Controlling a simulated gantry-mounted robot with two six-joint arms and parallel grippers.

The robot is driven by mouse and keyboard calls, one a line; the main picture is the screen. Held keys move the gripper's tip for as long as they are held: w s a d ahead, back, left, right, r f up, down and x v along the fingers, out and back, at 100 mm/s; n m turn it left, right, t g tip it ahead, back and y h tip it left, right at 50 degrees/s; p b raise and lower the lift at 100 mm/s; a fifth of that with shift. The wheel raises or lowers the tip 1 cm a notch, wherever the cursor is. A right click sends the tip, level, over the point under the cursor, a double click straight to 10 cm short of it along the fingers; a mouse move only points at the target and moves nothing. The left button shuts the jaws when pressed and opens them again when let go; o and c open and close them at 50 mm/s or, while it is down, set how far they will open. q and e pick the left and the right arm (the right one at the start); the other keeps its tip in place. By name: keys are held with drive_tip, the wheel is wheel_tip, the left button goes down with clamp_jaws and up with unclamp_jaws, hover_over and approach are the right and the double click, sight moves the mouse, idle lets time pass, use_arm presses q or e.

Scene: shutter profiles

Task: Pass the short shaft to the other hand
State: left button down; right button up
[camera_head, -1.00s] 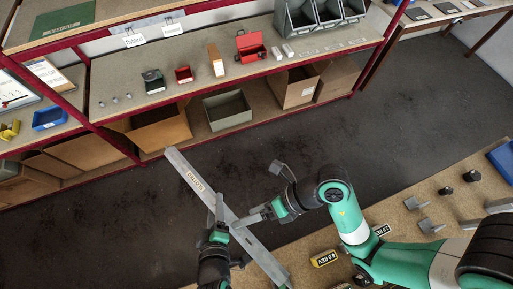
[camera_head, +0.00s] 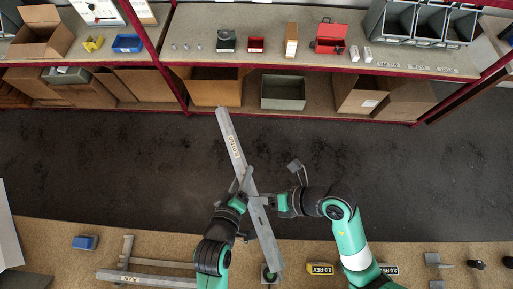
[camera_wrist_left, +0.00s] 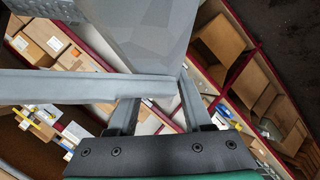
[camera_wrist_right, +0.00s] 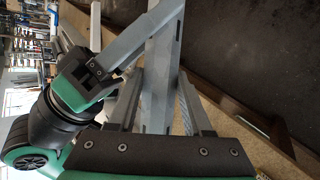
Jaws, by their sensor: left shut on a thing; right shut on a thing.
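The shaft, a long grey bar with a pale label (camera_head: 236,150), is held up over the dark floor between shelf and bench, slanting from upper left to lower right. My left gripper (camera_head: 244,188) is shut on its middle. My right gripper (camera_head: 266,201) comes from the right and is shut on it close by, slightly lower. In the right wrist view the shaft (camera_wrist_right: 164,60) runs between the right fingers, with my left gripper beside it. In the left wrist view large grey surfaces crowd the fingers; I cannot tell the parts apart. The shaft's lower end is near the bench.
A red-framed shelf with cartons and bins, including a grey bin (camera_head: 283,92), stands at the back. The dark floor (camera_head: 400,165) between is open.

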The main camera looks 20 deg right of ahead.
use_arm(q)
drive_tip(key=shift+r, duration=0.1)
use_arm(e)
clamp_jaws()
use_arm(q)
drive_tip(key=shift+c, duration=1.2)
unclamp_jaws()
drive_tip(key=w+a+r+m+t, duration=0.1)
drive_tip(key=w+a+r+t, duration=0.25)
drive_tip(key=r, duration=0.65)
drive_tip(key=w+a+r+t+y, duration=0.15)
drive_tip(key=w+r, duration=0.25)
drive_tip(key=r, duration=0.5)
drive_tip(key=w+a+r+m+t+h, duration=0.1)
drive_tip(key=w+a+r+t, duration=0.3)
drive_tip(key=r, duration=0.6)
drive_tip(key=s+a+r+t+y, duration=0.1)
drive_tip(key=s+a+r+t, duration=0.2)
drive_tip(key=r, duration=0.6)
drive_tip(key=s+a+r+m+t+y, duration=0.1)
drive_tip(key=s+a+r+t+y, duration=0.1)
drive_tip(key=a+r, duration=0.4)
drive_tip(key=s+a+r+t+y, duration=0.2)
drive_tip(key=s+a+r+t, duration=0.2)
drive_tip(key=r, duration=1)
drive_tip(key=shift+s+a+m, duration=0.2)
drive_tip(key=shift+s+m, duration=0.2)
drive_tip(key=shift+s, duration=0.1)
